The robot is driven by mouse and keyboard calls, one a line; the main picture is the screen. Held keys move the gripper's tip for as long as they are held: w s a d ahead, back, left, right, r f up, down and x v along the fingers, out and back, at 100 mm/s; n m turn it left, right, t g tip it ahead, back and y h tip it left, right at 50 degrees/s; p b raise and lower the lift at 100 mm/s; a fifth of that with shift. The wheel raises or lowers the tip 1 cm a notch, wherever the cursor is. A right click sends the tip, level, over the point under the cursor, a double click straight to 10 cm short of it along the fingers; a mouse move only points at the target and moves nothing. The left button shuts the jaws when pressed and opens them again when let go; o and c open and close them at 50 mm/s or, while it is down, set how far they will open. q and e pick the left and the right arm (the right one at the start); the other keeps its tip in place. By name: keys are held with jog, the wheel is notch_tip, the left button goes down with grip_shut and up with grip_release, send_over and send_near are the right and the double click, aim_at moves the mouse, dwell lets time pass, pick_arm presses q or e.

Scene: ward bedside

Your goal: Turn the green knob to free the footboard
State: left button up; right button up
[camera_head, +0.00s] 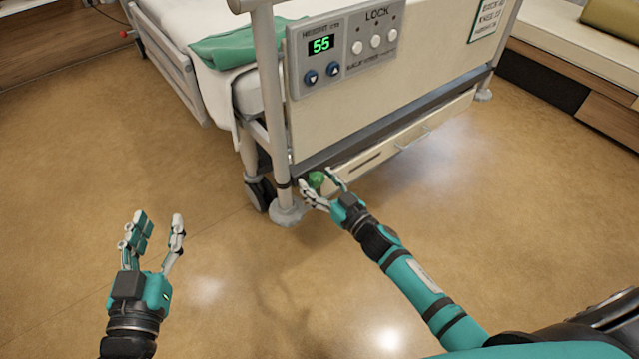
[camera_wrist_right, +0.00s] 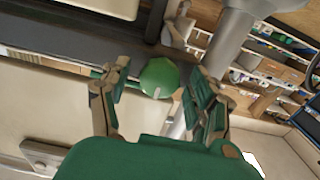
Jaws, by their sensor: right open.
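The green knob (camera_head: 316,179) sits low on the left end of the bed's footboard (camera_head: 400,98), beside the corner post. In the right wrist view the round knob (camera_wrist_right: 159,77) has a pale mark on its lower edge and lies between my two fingers. My right gripper (camera_head: 322,184) is open with its fingers on either side of the knob; I cannot tell whether either finger touches it. In the right wrist view the right gripper (camera_wrist_right: 155,95) shows a gap beside the knob. My left gripper (camera_head: 158,235) is open and empty above the floor at the lower left.
A control panel (camera_head: 345,48) on the footboard reads 55 and carries buttons marked LOCK. A caster (camera_head: 259,193) and the post's foot (camera_head: 287,213) stand close to the left of the knob. A bench (camera_head: 580,60) is at the right. Floor in front is clear.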

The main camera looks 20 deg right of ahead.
jog(key=c, duration=1.1)
jog(key=shift+c, duration=0.2)
